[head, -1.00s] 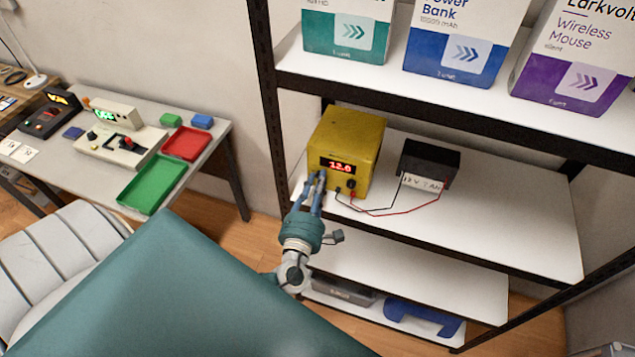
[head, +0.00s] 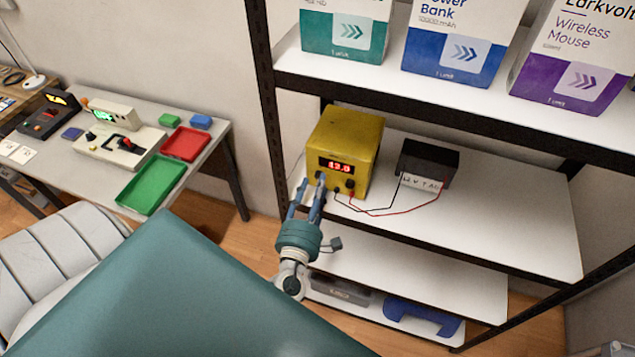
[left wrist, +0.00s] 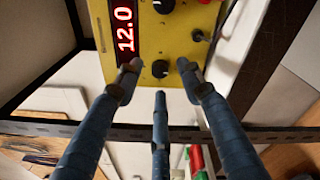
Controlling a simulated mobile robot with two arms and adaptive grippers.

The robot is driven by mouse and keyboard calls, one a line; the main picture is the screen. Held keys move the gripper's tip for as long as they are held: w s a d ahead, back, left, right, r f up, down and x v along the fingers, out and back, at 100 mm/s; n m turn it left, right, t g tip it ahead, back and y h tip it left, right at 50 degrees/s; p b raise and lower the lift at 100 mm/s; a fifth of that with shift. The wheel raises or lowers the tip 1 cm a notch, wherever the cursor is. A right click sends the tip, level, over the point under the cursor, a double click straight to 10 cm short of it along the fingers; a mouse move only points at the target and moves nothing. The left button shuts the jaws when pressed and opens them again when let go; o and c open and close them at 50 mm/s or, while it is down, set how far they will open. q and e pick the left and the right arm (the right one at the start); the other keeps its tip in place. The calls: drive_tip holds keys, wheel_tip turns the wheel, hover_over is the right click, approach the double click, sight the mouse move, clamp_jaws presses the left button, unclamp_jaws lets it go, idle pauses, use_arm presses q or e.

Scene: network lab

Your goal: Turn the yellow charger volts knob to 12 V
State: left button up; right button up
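The yellow charger (head: 350,138) stands on the middle shelf, and its red display (head: 342,166) reads 12.0. The display also shows clearly in the left wrist view (left wrist: 124,30). The black left-hand knob (head: 320,176) is on its front face, below the display; its label is not legible. My left gripper (head: 310,188) is open just in front of this knob. In the left wrist view the knob (left wrist: 160,68) shows between the spread fingertips (left wrist: 158,76), with gaps on both sides. My right gripper is not in view.
A second black knob (head: 350,184) sits right of the first. Black and red leads run to a black battery (head: 428,163) on the same shelf (head: 500,215). The upper shelf with boxes (head: 455,40) overhangs behind. A bench (head: 218,140) with instruments and trays stands left.

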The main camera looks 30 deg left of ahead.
use_arm(q)
drive_tip(key=v, duration=1)
drive_tip(key=s+a+f+n+g+h+b, duration=0.1)
drive_tip(key=s+f+n+g+b, duration=0.35)
drive_tip(key=f, duration=0.85)
drive_tip(key=s+a+f+n+g+b, duration=0.1)
drive_tip(key=s+a+f+n+g, duration=0.15)
drive_tip(key=s+f+n, duration=0.7)
drive_tip(key=a+f+n+g+h+b, duration=0.1)
drive_tip(key=f+n+g+b, duration=0.2)
drive_tip(key=f, duration=1.4)
drive_tip(key=s+d+f+n+g+h+b, duration=0.2)
drive_tip(key=s+d+f+n+g+b, duration=0.1)
drive_tip(key=s+f+n, duration=0.6)
drive_tip(key=s+d+f+n+g+h+b, duration=0.2)
drive_tip(key=s+d+f+n, duration=0.3)
drive_tip(key=s+f+n, duration=0.4)
drive_tip(key=shift+s+d+f+n+g+b, duration=0.45)
drive_tip(key=shift+f+n, duration=0.35)
drive_tip(key=shift+n, duration=2.1)
drive_tip(key=shift+w+a, duration=0.1)
drive_tip(key=shift+w, duration=0.05)
